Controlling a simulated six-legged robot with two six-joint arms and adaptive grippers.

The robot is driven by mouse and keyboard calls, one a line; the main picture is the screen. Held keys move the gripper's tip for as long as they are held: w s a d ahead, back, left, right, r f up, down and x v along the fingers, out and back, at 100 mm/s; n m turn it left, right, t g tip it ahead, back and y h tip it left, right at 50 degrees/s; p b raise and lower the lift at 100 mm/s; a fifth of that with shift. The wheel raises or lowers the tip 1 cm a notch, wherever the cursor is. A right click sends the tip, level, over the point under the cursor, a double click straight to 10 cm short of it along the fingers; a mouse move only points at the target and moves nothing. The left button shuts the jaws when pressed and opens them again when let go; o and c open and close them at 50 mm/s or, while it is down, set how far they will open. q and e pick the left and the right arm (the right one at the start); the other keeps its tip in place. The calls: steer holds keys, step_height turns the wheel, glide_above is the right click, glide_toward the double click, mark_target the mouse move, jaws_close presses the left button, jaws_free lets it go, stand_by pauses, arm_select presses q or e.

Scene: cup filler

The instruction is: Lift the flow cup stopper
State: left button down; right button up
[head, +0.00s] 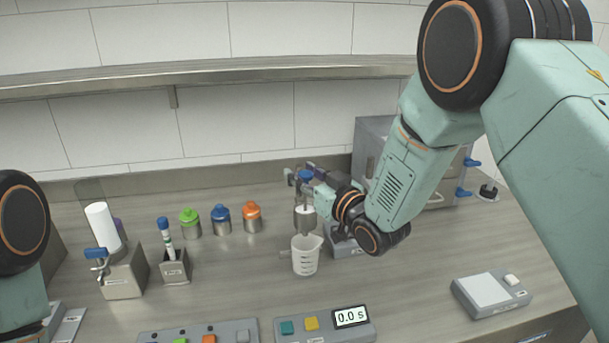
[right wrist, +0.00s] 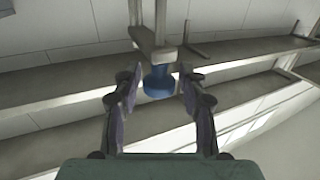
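The blue flow cup stopper (head: 306,175) stands above the metal flow cup (head: 304,219), partly hidden by my right gripper. In the right wrist view the stopper (right wrist: 158,84) shows between and just beyond the two fingers, under a grey bracket (right wrist: 155,45). My right gripper (head: 303,173) is open around or just short of the stopper; I cannot tell whether a finger touches it. A gap shows on both sides in the wrist view (right wrist: 158,88). A white measuring beaker (head: 306,256) stands below the cup. My left gripper is not in view.
Green, blue and orange lidded jars (head: 220,219) stand behind to the left. A pen holder (head: 175,267) and a dispenser with a white cylinder (head: 122,272) are further left. A timer (head: 350,317) and button panels are in front.

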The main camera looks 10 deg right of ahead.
steer(key=shift+s+d, duration=0.1)
steer(key=shift+d, duration=0.1)
steer(key=shift+c, duration=1.4)
steer(key=shift+a+r, duration=0.1)
steer(key=shift+a, duration=0.05)
steer(key=c, duration=0.3)
jaws_close()
